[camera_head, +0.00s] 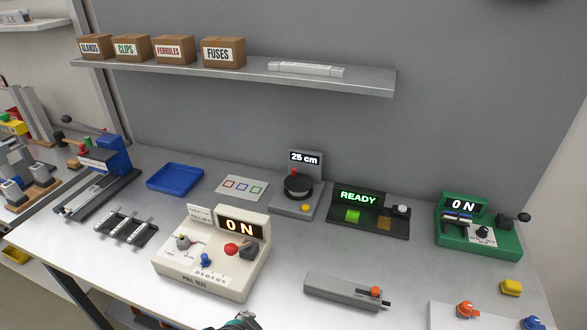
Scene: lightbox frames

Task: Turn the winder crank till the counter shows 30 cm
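The winder (297,207) stands at the middle back of the bench, a grey unit with a black drum (298,187). A red crank knob (294,172) shows at the drum's upper back side. The counter (304,158) behind it reads 25 cm. A yellow button (305,208) sits on the winder's front. A dark part with a teal edge (240,321), apparently of my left gripper, peeks in at the bottom edge, well in front of the winder. Its fingers are out of frame. My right gripper is not in view. Nothing touches the crank.
The white pull-test box (211,277) stands front left of the winder, lit ON. A READY panel (368,215) stands close right. A grey handheld tool (345,291) lies in front. A blue tray (175,177) and marked card (241,187) lie left. A shelf (240,74) hangs above.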

